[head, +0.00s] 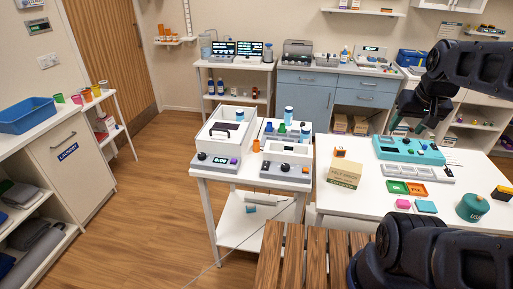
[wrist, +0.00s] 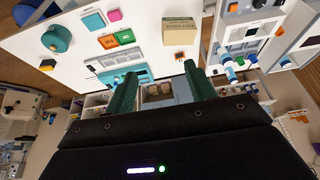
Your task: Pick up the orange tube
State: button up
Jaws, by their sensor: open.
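A small upright orange cylinder (head: 256,145), which looks like the orange tube, stands on the white cart (head: 228,176) in the head view, between the two grey-fronted devices. In the wrist view I cannot make it out for certain. My gripper (head: 407,127) is at the right in the head view, over the back of the white table, well to the right of the cylinder. In the wrist view my gripper (wrist: 161,82) shows two green fingers spread apart, with nothing between them.
The white table (head: 375,205) holds a cardboard box (head: 345,172), a teal device (head: 408,150), green and orange trays and a teal round container (head: 473,207). Blue-capped bottles (head: 289,115) stand near the cylinder. Wooden floor (head: 140,215) is clear left of the cart.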

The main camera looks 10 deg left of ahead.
jog(key=w+a+r+m+g, duration=0.1)
jog(key=w+a+m, duration=0.3)
jog(key=w+a, duration=0.5)
jog(key=m+g, duration=0.4)
jog(key=m, duration=0.9)
send_over(256, 146)
jog(key=w, duration=0.2)
notch_tip(256, 146, down, 21)
jog(key=f, duration=0.9)
jog(key=shift+s+f, duration=0.25)
jog(key=shift+f, duration=0.15)
jog(key=c, duration=1)
